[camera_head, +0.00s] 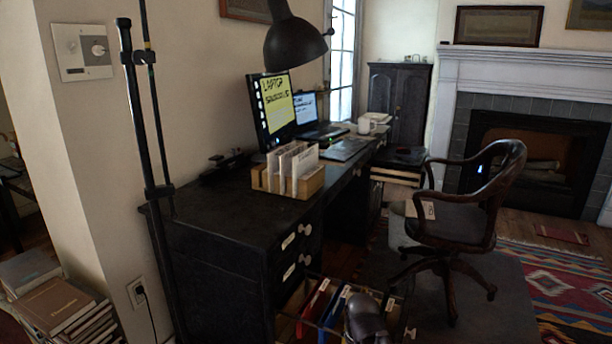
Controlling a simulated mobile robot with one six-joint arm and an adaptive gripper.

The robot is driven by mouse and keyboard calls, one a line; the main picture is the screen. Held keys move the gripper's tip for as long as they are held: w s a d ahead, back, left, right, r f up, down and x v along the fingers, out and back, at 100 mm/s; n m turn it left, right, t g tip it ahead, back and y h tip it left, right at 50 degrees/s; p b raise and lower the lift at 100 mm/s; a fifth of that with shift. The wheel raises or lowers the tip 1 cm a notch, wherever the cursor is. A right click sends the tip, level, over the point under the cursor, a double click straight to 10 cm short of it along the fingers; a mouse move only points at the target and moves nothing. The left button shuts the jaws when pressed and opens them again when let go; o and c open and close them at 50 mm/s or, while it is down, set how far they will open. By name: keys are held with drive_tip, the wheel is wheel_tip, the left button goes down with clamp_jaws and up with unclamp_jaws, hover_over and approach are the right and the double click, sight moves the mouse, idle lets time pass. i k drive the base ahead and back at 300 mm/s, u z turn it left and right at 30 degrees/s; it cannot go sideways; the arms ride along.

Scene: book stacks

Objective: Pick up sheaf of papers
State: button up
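White papers (303,163) stand upright in a light wooden sorter (311,185) on the near half of the dark desk (225,213). A pale, flat paper-like item (420,209) lies on the chair seat. Another flat item (345,149) lies on the desk beside the laptop, too small to make out. I cannot tell which of these is the sheaf of papers. A dark rounded shape (366,318) stands at the bottom edge in front of the open drawer; it may be part of my arm. No gripper fingers show.
A monitor (273,107), laptop (311,115) and white mug (366,126) stand on the desk. A black lamp shade (293,43) hangs above it. An open drawer holds coloured folders (318,308). A wooden chair (455,225) stands right of the desk. Books (55,305) are stacked lower left.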

sight(301, 163)
drive_tip(key=k, duration=1.05)
drive_tip(key=z, duration=0.45)
drive_tip(key=i, duration=2)
drive_tip(key=u, duration=0.55)
